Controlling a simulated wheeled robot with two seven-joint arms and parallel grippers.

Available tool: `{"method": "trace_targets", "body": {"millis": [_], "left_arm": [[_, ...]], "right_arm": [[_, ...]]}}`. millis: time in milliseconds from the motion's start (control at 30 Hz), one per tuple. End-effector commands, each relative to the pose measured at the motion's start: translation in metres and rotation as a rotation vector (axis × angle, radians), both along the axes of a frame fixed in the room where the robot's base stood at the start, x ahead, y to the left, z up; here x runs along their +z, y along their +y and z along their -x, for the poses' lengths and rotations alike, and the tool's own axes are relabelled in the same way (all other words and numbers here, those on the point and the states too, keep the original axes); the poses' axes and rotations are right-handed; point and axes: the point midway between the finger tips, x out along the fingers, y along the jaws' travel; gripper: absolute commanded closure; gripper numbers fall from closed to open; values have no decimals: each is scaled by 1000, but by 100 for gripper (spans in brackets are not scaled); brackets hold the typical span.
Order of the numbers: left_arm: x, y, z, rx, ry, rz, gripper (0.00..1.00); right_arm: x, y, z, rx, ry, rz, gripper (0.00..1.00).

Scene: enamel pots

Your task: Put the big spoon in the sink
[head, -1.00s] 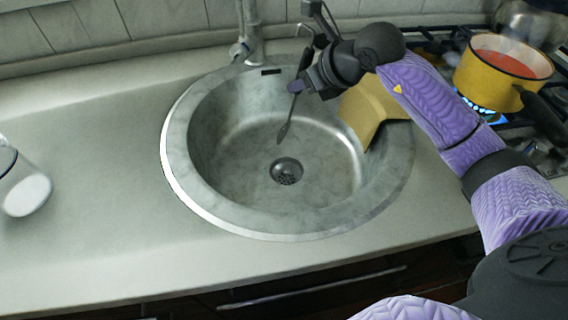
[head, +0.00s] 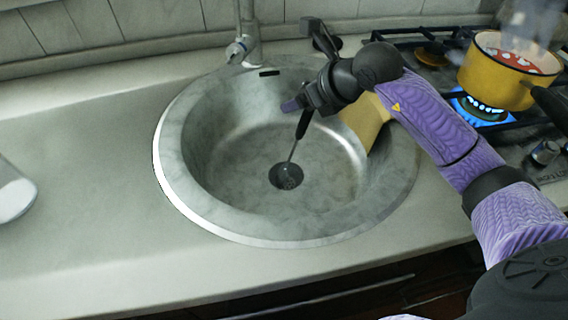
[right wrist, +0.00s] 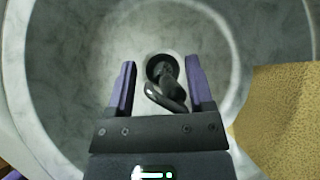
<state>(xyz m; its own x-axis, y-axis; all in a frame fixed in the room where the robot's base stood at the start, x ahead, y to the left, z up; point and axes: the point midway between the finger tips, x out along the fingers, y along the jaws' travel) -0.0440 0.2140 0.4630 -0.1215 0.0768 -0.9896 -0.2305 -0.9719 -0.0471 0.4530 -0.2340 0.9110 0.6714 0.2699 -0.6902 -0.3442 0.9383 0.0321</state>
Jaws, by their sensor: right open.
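The big spoon (head: 303,124) has a dark handle and a thin shaft. It is steeply tilted inside the sink, its lower end over the drain. In the right wrist view the spoon (right wrist: 167,93) shows between the fingers, its looped handle end towards the camera. My right gripper (head: 297,104) is open above the basin, by the top of the handle; its spread fingers (right wrist: 160,63) show in the right wrist view. I cannot tell whether the spoon touches a finger. The round grey sink (head: 178,185) is in the middle of the head view. My left gripper is not in view.
A tan board-like piece (head: 366,118) leans at the right side of the basin. The tap (head: 246,40) stands behind the sink. A yellow pot (head: 497,80) sits over a lit blue burner at the right.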

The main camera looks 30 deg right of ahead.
Motion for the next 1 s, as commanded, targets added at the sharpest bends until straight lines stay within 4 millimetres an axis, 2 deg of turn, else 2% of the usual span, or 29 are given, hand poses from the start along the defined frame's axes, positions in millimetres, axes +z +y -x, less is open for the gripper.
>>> {"method": "trace_targets", "body": {"millis": [300,500,633,1000], "left_arm": [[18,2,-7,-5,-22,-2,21],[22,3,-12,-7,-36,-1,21],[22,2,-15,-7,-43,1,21],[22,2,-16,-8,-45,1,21]], "right_arm": [[40,-15,37,0,-2,5,33],[61,-24,59,-2,0,2,33],[67,-26,65,0,0,1,33],[68,-26,66,1,-1,0,33]]}}
